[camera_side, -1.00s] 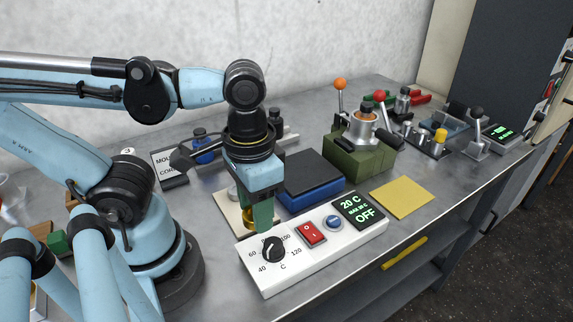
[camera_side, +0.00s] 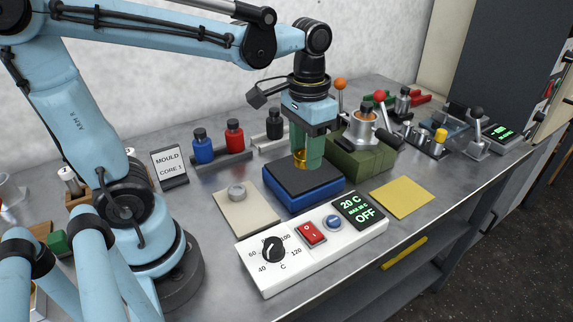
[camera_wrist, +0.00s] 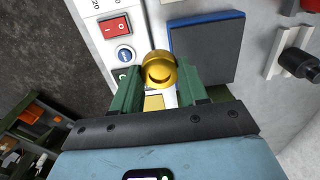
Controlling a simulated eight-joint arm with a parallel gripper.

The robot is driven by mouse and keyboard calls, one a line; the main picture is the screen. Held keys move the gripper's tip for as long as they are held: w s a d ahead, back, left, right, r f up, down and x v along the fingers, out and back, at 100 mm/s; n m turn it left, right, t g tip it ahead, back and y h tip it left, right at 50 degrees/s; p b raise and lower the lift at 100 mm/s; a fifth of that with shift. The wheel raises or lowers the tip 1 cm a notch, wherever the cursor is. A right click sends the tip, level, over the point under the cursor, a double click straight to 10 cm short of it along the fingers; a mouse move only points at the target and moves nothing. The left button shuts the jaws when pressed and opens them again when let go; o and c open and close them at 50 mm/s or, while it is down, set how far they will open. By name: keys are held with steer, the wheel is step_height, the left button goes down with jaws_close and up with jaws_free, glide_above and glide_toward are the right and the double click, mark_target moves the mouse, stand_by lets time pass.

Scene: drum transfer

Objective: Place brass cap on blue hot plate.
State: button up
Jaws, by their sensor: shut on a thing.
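The brass cap (camera_side: 300,159) is a small gold round piece held between the green fingers of my gripper (camera_side: 308,160). In the wrist view the cap (camera_wrist: 159,69) sits between the two green fingertips (camera_wrist: 160,85). The blue hot plate (camera_side: 291,203) has a dark square top and lies below the gripper. The cap seems above the plate, but the exact gap is hard to tell.
A white control box (camera_side: 285,270) with dial, red switch and an OFF display stands in front of the plate. A green block fixture (camera_side: 365,160) stands close right. A yellow pad (camera_side: 402,197) lies further right.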

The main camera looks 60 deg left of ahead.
glide_above(293, 173)
step_height(293, 173, down, 6)
steer(key=shift+r, duration=0.25)
steer(key=shift+f, duration=1.95)
steer(key=shift+f, duration=0.15)
steer(key=o, duration=1.1)
steer(key=shift+o, duration=0.2)
